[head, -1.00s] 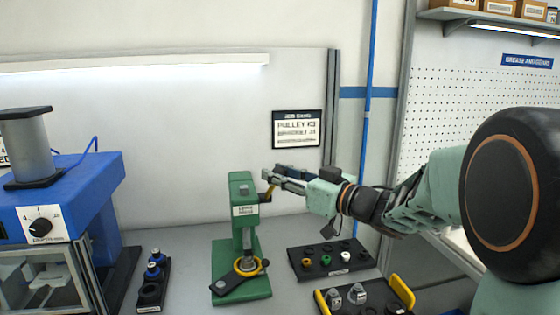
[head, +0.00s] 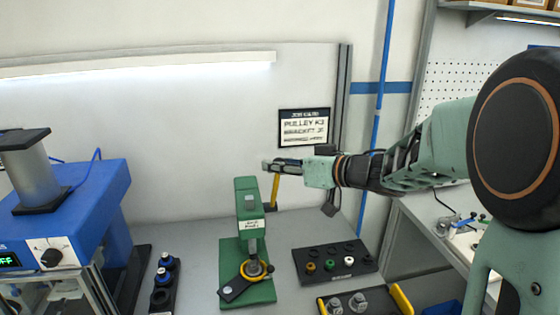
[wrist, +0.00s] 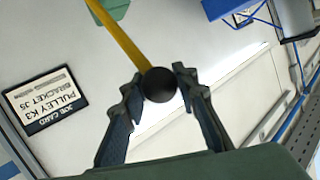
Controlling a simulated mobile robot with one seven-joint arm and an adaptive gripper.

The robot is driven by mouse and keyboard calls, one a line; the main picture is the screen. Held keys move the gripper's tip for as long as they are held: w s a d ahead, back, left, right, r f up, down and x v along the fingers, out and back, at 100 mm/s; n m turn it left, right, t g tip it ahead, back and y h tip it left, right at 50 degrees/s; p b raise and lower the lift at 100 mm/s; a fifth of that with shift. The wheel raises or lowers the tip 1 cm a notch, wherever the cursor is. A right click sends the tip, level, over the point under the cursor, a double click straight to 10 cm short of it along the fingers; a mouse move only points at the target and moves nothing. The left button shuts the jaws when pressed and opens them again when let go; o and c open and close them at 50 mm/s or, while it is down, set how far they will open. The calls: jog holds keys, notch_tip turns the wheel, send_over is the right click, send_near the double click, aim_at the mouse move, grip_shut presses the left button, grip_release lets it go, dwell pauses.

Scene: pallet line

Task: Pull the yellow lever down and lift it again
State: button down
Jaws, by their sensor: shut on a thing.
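The yellow lever (head: 275,190) stands nearly upright on the right side of the green press (head: 250,207). My gripper (head: 270,166) is at the lever's top end. In the wrist view the yellow lever (wrist: 122,36) runs to a round black knob (wrist: 159,85), which sits between the fingers of my gripper (wrist: 158,84). The gripper is shut on this knob. In the head view the fingers hide the knob. A yellow ring part (head: 254,270) lies on the press base below the ram.
A black tray with small coloured parts (head: 335,262) lies right of the press. A yellow-handled tray (head: 402,299) is in front. A blue machine (head: 75,205) and a narrow black holder (head: 163,285) stand left. The job card (head: 304,127) hangs behind my gripper.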

jog(key=shift+w+r, duration=0.4)
jog(key=c, duration=1.5)
grip_release()
jog(key=shift+f, duration=0.1)
jog(key=shift+s, duration=0.1)
jog(key=v, duration=1.1)
jog(key=shift+s+d+r, duration=0.2)
jog(key=shift+d+r, duration=0.05)
jog(key=shift+d, duration=0.05)
